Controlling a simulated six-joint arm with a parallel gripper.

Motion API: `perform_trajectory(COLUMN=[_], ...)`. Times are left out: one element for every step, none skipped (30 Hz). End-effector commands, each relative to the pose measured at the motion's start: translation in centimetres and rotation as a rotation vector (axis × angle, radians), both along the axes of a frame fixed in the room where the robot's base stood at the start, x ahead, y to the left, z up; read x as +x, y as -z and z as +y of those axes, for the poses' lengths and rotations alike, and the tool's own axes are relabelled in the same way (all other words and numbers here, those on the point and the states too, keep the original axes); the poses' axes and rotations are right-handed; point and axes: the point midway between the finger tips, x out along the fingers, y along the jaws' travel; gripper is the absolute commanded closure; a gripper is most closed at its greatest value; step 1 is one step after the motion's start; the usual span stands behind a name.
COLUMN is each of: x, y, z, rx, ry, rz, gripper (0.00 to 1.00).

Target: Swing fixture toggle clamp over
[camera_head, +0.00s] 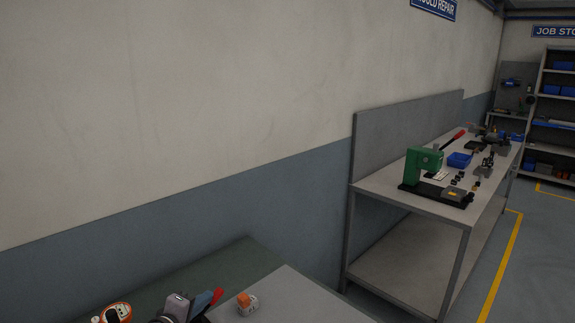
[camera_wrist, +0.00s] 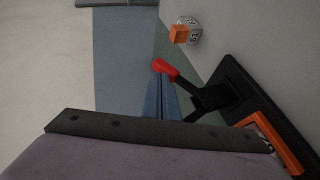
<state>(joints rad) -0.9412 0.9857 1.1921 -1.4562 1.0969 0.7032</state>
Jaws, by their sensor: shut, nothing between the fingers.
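The toggle clamp's red-tipped handle (camera_wrist: 165,69) shows in the wrist view, joined to a black arm (camera_wrist: 210,98) beside a black base (camera_wrist: 232,80). An orange part (camera_wrist: 276,143) lies along the base, partly hidden by my gripper body. My gripper (camera_wrist: 161,80) has blue fingers, shut and empty, with their tips close by the red grip; I cannot tell whether they touch it. In the head view my gripper (camera_head: 213,297) is at the bottom edge, with the red grip (camera_head: 217,293) at its tips. The rest of the clamp is out of frame there.
An orange-topped item (camera_head: 118,311) is at bottom left. A second bench (camera_head: 390,185) with a green press (camera_head: 422,165) stands far right. A wall rises behind.

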Motion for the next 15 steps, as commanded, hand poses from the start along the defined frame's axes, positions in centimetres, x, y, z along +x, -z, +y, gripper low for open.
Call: perform_trajectory(x=[0.12, 0.16, 0.22, 0.27, 0.30, 0.36, 0.41, 0.44, 0.41, 0.41, 0.41, 0.41, 0.40, 0.40, 0.40], y=[0.20, 0.25, 0.30, 0.35, 0.40, 0.46, 0.51, 0.56, 0.40, 0.39, 0.39, 0.39, 0.38, 0.38, 0.38], z=[-0.15, -0.20, -0.25, -0.29, -0.34, -0.40, -0.44, -0.49, -0.43, -0.43, -0.42, -0.42, -0.42, -0.42, -0.42], rx=[0.000, 0.000, -0.001, -0.001, -0.001, -0.001, -0.001, -0.001, 0.000, 0.000, -0.001, -0.001, 0.000, -0.001, 0.000], ry=[0.001, 0.001, 0.001, 0.001, 0.001, 0.001, 0.001, 0.001, 0.000, 0.000, 0.000, 0.000, 0.000, 0.000, 0.000], rz=[0.000, 0.000, -0.001, -0.001, -0.001, -0.001, -0.001, -0.001, -0.001, -0.001, -0.001, -0.001, -0.001, -0.001, -0.001], gripper=[1.00, 1.00, 1.00, 1.00, 1.00, 1.00, 1.00, 1.00, 1.00, 1.00, 1.00, 1.00, 1.00, 1.00, 1.00])
